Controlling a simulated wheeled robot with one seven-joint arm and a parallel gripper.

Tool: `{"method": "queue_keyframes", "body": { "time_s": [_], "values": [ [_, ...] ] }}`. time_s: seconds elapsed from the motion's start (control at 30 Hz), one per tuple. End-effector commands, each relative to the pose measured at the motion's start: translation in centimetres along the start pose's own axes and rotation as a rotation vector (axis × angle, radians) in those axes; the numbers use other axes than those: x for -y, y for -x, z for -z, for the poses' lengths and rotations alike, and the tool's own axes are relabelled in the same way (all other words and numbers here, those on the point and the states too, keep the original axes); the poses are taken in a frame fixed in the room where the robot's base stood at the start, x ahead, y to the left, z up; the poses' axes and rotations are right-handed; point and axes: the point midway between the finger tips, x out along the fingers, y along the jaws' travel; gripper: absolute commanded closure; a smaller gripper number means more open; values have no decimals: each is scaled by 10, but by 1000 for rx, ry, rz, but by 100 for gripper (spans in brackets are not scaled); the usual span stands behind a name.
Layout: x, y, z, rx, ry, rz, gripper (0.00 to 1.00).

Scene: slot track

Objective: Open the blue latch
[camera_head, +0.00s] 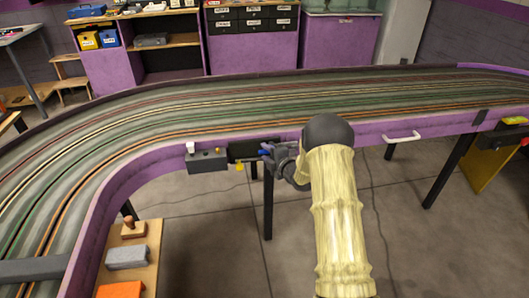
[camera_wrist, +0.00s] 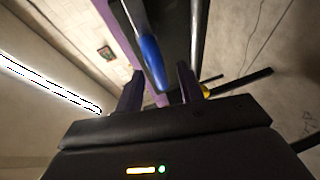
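The blue latch (camera_head: 263,152) shows as a small blue piece by the dark box on the purple track wall, mostly hidden by my gripper. In the wrist view the blue latch (camera_wrist: 150,60) is a long rounded handle, its end between my two fingers. My gripper (camera_head: 272,153) is at the latch, its fingers hard to make out in the head view. In the wrist view my gripper (camera_wrist: 160,88) has its fingers apart, with a gap beside the latch on the right. Contact with the left finger cannot be told.
A grey control box (camera_head: 207,160) with a white knob is on the wall left of the dark box (camera_head: 243,150). A yellow piece (camera_head: 240,167) hangs just below. A white handle (camera_head: 403,137) is further right. A wooden board (camera_head: 130,265) with blocks stands front left.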

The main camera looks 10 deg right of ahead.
Motion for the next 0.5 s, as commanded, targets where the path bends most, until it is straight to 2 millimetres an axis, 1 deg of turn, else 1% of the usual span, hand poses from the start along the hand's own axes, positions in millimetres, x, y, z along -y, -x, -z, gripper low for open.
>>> {"method": "queue_keyframes", "body": {
  "time_s": [0.03,0.1,0.2,0.47,0.5],
  "values": [
    [0,-7,0,0,1,-1,62],
    [0,-12,0,0,0,0,62],
    [0,-17,0,1,0,1,62],
    [0,-18,0,1,0,0,62],
    [0,-18,0,1,-1,0,68]
  ]
}}
